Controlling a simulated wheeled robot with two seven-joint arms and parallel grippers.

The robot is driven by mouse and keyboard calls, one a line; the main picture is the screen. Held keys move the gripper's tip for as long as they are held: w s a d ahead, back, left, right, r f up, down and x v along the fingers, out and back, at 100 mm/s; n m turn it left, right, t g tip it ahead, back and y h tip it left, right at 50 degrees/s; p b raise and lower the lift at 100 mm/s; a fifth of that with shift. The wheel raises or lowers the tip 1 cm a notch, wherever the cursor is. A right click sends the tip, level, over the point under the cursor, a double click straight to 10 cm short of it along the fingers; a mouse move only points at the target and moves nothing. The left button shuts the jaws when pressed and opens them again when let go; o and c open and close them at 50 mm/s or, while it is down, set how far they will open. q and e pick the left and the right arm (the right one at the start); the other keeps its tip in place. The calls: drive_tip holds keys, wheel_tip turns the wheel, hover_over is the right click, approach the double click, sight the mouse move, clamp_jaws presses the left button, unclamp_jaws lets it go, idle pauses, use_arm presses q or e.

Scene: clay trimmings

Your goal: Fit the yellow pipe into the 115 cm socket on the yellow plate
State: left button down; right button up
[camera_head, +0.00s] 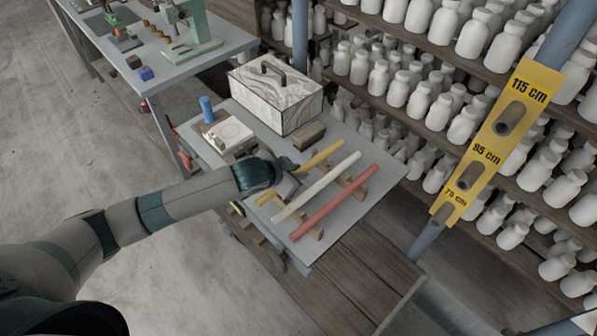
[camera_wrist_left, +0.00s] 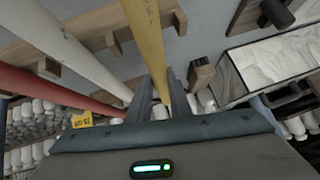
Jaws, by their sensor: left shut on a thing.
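The yellow pipe (camera_head: 322,157) lies on wooden supports on the grey table, left of a white pipe (camera_head: 317,187) and a red pipe (camera_head: 334,203). My left gripper (camera_head: 289,182) is at the yellow pipe and shut on it; the left wrist view shows the yellow pipe (camera_wrist_left: 146,40) between its two fingers (camera_wrist_left: 160,95). The hand hides part of the pipe in the head view. The yellow plate (camera_head: 498,142) is fixed to a slanted blue post at the right. Its 115 cm socket (camera_head: 510,119) is the top one and looks empty. My right gripper is not in view.
A marbled box (camera_head: 275,92) with a dark handle, a blue cylinder (camera_head: 206,108) and a wooden block (camera_head: 303,135) stand on the table. Shelves of white bottles (camera_head: 400,90) rise behind. Another table (camera_head: 187,58) stands at the upper left. Floor between is open.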

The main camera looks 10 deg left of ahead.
use_arm(q)
drive_tip(key=shift+r, duration=0.4)
drive_tip(key=s+d+r+b, duration=0.1)
drive_tip(key=d+r+b, duration=0.3)
drive_tip(key=d+r, duration=0.6)
drive_tip(key=shift+s+d, duration=0.25)
drive_tip(key=shift+d, duration=0.6)
drive_tip(key=s+a+r+n+y, duration=0.1)
drive_tip(key=s+a+r+n, duration=0.1)
drive_tip(key=a, duration=0.7)
drive_tip(key=s+a+r+n+y, duration=0.2)
drive_tip(key=s+a+r, duration=0.3)
drive_tip(key=a, duration=0.3)
drive_tip(key=shift+a+r+t+b, duration=0.15)
drive_tip(key=shift+a+t+b, duration=0.15)
drive_tip(key=shift+a+b, duration=0.1)
